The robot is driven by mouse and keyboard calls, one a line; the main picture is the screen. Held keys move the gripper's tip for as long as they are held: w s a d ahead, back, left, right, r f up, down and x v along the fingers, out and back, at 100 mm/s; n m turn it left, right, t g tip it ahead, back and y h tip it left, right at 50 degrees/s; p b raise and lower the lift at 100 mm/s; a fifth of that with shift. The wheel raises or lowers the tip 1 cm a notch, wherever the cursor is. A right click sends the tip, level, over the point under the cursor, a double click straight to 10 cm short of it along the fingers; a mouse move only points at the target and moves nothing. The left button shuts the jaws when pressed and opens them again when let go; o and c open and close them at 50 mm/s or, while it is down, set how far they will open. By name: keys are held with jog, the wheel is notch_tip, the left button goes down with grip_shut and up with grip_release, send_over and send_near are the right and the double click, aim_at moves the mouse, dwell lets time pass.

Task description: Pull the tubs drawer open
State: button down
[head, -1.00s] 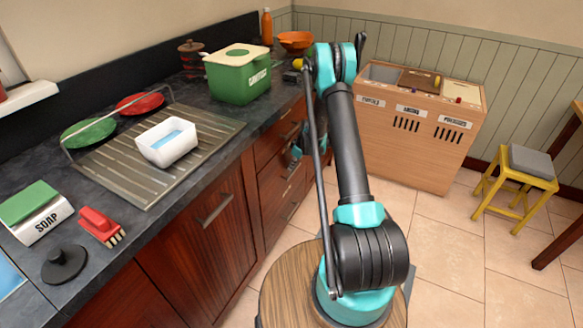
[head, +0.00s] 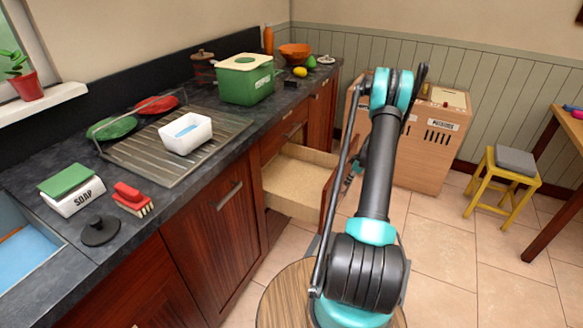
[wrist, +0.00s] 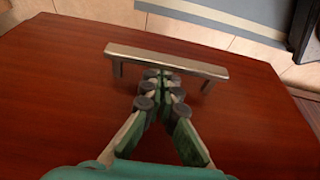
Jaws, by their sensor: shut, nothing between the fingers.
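A drawer (head: 295,178) in the wooden counter front stands well open in the head view, its pale inside showing bare. Its dark red front (head: 327,195) is partly hidden by my arm. No label on it can be read. In the wrist view the drawer front (wrist: 60,85) fills most of the picture, with a pale bar handle (wrist: 165,60) across it. My gripper (wrist: 163,80) is shut and empty, its fingertips right by the middle of the handle. I cannot tell whether they are hooked behind the bar. In the head view my arm mostly hides the gripper.
A closed drawer (head: 283,135) sits above the open one, and a closed cupboard door (head: 222,210) stands to its left. A wooden bin unit (head: 432,145) and a yellow stool (head: 505,185) stand at the right. Tiled floor (head: 440,245) between is clear.

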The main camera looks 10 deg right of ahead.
jog(key=s+d, duration=0.1)
jog(key=d, duration=0.1)
jog(key=s+d, duration=0.2)
jog(key=shift+s+d, duration=0.3)
jog(key=shift+d, duration=0.1)
